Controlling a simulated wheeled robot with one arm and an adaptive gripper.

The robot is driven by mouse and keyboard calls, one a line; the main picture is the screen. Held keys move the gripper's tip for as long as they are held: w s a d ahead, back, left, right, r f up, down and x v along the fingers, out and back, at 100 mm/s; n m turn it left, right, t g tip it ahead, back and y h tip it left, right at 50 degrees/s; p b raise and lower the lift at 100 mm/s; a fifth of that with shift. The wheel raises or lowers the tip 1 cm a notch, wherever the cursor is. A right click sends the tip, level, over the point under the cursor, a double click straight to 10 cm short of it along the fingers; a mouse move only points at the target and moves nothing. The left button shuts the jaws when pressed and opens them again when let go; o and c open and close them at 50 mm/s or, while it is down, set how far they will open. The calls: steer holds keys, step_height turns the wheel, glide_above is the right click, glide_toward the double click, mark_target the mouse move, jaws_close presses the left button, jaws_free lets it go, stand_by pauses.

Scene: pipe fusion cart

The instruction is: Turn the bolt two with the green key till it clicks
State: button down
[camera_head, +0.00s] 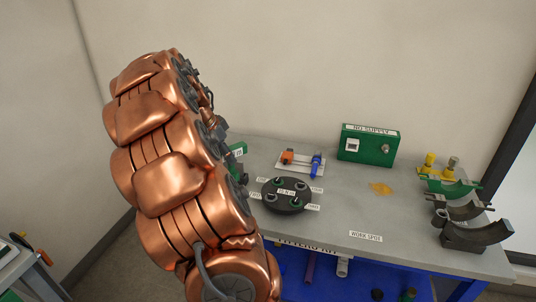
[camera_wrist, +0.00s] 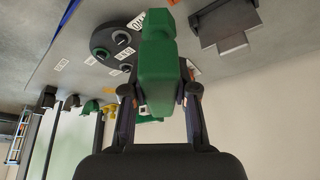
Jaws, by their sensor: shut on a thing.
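My gripper (camera_wrist: 159,88) is shut on the green key (camera_wrist: 157,60), a chunky green block between the two dark fingers in the wrist view.
The grey bench (camera_head: 350,215) holds a green supply box (camera_head: 368,148), a small white tray (camera_head: 300,162) with orange and blue parts, and dark curved clamps (camera_head: 476,233) at the right. The front right of the bench is mostly clear.

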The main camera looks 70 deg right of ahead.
steer(key=s+d+m+g+y, duration=0.1)
steer(key=s+d+m, duration=0.3)
steer(key=s, duration=0.7)
steer(key=shift+s+r+m, duration=0.15)
steer(key=shift+s+m, duration=0.15)
steer(key=shift+m, duration=0.1)
steer(key=shift+w+g+b, duration=0.2)
steer(key=shift+g+b, duration=0.1)
step_height(320, 180, down, 6)
steer(key=b, duration=0.4)
steer(key=shift+f, duration=0.2)
steer(key=shift+f+b, duration=0.3)
steer(key=shift+b, duration=0.15)
stand_by(0.9)
steer(key=shift+d+m+y+b, duration=0.1)
steer(key=shift+m+y+b, duration=0.5)
steer(key=shift+m+b, duration=0.7)
steer(key=shift+f+m+g, duration=0.1)
steer(key=shift+m+g, duration=0.2)
steer(key=shift+m, duration=0.2)
steer(key=shift+w+d+m+y+b, duration=0.15)
steer(key=shift+m+y+b, duration=0.5)
steer(key=shift+m, duration=0.55)
